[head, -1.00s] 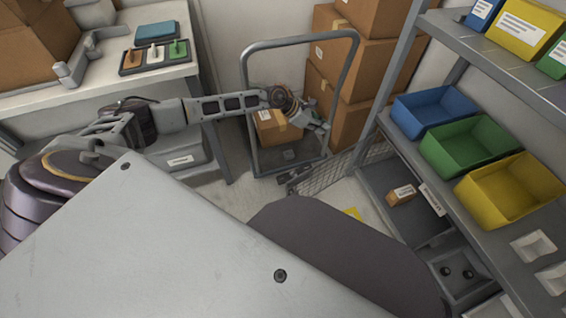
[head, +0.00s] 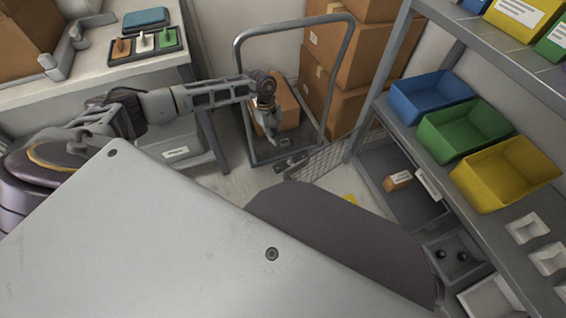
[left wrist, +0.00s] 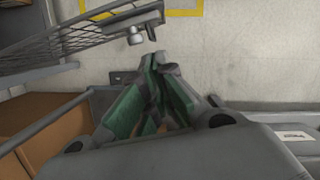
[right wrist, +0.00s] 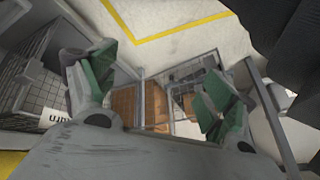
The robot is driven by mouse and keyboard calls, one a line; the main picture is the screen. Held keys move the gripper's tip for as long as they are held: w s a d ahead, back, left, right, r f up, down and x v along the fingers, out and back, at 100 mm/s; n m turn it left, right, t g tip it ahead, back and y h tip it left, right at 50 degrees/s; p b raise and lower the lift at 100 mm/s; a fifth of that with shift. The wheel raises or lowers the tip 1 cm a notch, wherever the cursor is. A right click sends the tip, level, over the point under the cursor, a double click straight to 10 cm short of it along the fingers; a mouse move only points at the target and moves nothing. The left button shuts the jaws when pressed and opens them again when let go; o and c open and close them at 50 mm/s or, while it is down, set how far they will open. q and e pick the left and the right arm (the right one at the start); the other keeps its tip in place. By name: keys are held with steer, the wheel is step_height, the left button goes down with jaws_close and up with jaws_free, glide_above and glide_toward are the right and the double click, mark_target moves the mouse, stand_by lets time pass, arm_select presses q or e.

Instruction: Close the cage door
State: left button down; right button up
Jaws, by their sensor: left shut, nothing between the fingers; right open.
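The cage door (head: 325,161) is a grey mesh panel low beside the shelf, standing out from the shelf post toward the cart. Its free end, with a small grey fitting (head: 291,163), points left. In the left wrist view the mesh door (left wrist: 80,38) is at upper left, with two short knobs (left wrist: 136,37) at its end. My left gripper (head: 275,140) is shut and empty, pointing down just above and left of that end; its fingertips (left wrist: 161,66) appear apart from the knobs. My right gripper (right wrist: 150,85) is open and empty, and hidden in the head view.
A hand cart (head: 240,85) with a carton (head: 288,104) stands behind my left gripper. Stacked cartons stand beyond it. The grey shelf (head: 402,122) with blue, green and yellow bins is at right. A workbench (head: 185,74) is at left. Some floor is clear before the door.

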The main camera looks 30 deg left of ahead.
stand_by(0.5)
arm_select(q)
steer(key=s+d+f+b, duration=0.3)
steer(key=d+f, duration=0.3)
steer(key=f, duration=0.3)
steer(key=shift+f+b, duration=0.35)
steer(key=shift+b, duration=0.35)
arm_select(e)
step_height(320, 180, down, 7)
steer(key=a+t+y, duration=0.1)
steer(key=shift+w+a+m, duration=0.15)
steer(key=shift+w+m, duration=0.05)
steer(key=shift+m, duration=0.1)
